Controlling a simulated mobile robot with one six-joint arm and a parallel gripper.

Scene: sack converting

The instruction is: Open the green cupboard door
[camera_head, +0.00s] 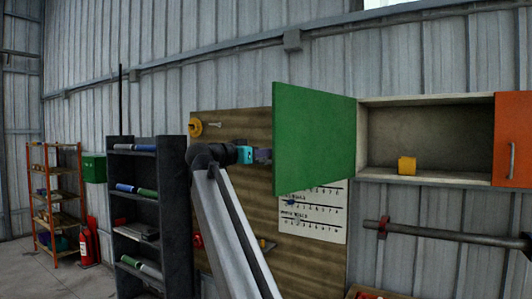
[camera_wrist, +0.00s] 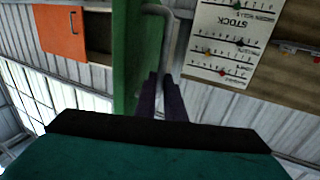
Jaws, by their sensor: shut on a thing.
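The green cupboard door (camera_head: 313,138) stands swung wide open on the left of the wall cupboard (camera_head: 410,179). Its inside is exposed. My gripper (camera_head: 265,155) is at the door's outer face, near its free edge. In the wrist view the green door (camera_wrist: 127,60) is seen nearly edge-on, with a grey bar handle (camera_wrist: 170,35) beside it. My gripper's dark fingers (camera_wrist: 163,98) are close together at the handle's end, shut on it. In the head view the handle is hidden behind the door and gripper.
A yellow block (camera_head: 407,166) sits inside the cupboard. The orange door (camera_head: 513,140) at the right is shut. A wooden board with a stock chart (camera_head: 325,215) is behind the green door. A dark shelf (camera_head: 160,200) stands at the left, and a pipe (camera_head: 450,235) runs below the cupboard.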

